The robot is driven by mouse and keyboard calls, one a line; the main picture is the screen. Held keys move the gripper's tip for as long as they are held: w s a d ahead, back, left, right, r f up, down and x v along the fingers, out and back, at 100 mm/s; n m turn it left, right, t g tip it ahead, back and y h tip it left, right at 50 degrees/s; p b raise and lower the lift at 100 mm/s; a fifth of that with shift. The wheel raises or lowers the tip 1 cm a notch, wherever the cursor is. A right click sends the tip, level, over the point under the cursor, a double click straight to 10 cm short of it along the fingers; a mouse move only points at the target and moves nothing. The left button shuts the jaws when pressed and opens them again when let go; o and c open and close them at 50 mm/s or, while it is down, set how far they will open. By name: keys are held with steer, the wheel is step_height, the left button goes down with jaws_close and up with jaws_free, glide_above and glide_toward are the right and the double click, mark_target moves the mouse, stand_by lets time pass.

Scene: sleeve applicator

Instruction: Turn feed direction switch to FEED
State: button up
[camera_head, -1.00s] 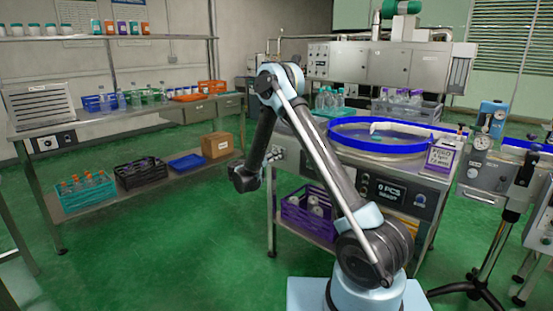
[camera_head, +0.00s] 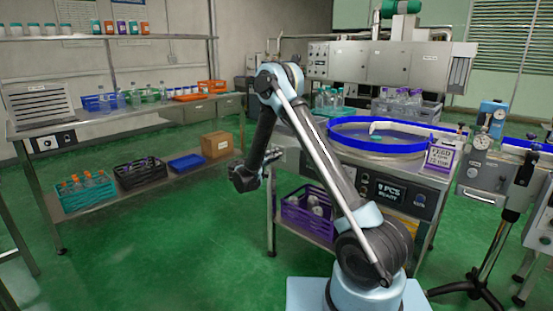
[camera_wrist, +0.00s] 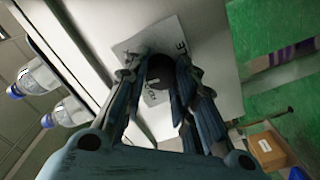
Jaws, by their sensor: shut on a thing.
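In the wrist view a black round switch knob (camera_wrist: 161,68) sits on a pale metal panel (camera_wrist: 205,25), over a white label (camera_wrist: 143,42) with dark lettering, mostly hidden. My gripper (camera_wrist: 163,78) has its fingers on both sides of the knob and is shut on it. In the head view my gripper (camera_head: 262,172) is at the left front of the steel machine with the blue-rimmed round feeder (camera_head: 345,128). The knob cannot be made out there, and its pointer direction does not show.
A dark display (camera_head: 385,191) is on the machine's front, right of my arm. A purple crate (camera_head: 310,235) stands on its lower shelf. Clear bottles (camera_wrist: 68,110) show at left in the wrist view. A workbench (camera_head: 85,130) stands at left, with open green floor between.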

steer(key=n, duration=1.1)
steer(key=shift+a+f, duration=0.1)
steer(key=shift+a, duration=0.15)
steer(key=shift+n, duration=0.4)
steer(key=o, duration=1.1)
steer(key=shift+d, duration=0.1)
steer(key=shift+s, duration=0.1)
steer(key=v, duration=1.1)
steer(key=shift+s+a+f, duration=0.1)
steer(key=shift+s+a, duration=0.15)
steer(key=shift+a, duration=0.1)
